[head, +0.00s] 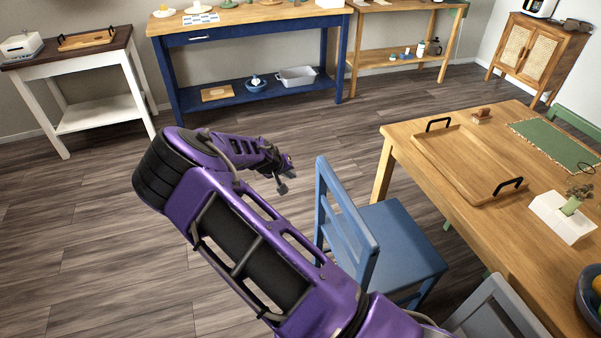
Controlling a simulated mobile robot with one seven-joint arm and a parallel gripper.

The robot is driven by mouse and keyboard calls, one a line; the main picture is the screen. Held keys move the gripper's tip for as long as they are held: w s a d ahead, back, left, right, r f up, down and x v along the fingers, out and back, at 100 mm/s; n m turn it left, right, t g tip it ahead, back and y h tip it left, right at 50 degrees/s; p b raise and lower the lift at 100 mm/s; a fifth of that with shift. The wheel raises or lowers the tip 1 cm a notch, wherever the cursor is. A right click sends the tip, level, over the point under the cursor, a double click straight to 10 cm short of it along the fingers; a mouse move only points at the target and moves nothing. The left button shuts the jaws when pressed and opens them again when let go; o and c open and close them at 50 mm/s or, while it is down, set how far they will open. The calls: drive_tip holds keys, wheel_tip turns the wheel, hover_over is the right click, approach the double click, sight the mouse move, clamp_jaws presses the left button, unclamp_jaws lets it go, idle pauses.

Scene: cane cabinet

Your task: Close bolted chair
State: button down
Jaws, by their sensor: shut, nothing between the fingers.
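A blue wooden chair (399,240) stands at the left side of the wooden dining table (407,153). Its backrest faces my arm and its seat points toward the table, with the seat's right edge close to the table's side. My purple arm crosses the middle of the head view and hides part of the chair's lower left. My gripper (286,182) is small in view, shut and empty, in the air just left of the top of the chair's backrest. They look apart, though the depth between them is hard to judge. No bolts can be made out.
A grey chair (492,311) stands at the bottom right, and a green chair (576,127) is behind the table. A blue console table (250,50) lines the back wall. Floor left of the chair is clear.

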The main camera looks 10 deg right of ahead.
drive_tip(key=w+d+f, duration=0.4)
drive_tip(key=d+f, duration=0.3)
drive_tip(key=shift+w+d, duration=0.2)
drive_tip(key=shift+w, duration=0.2)
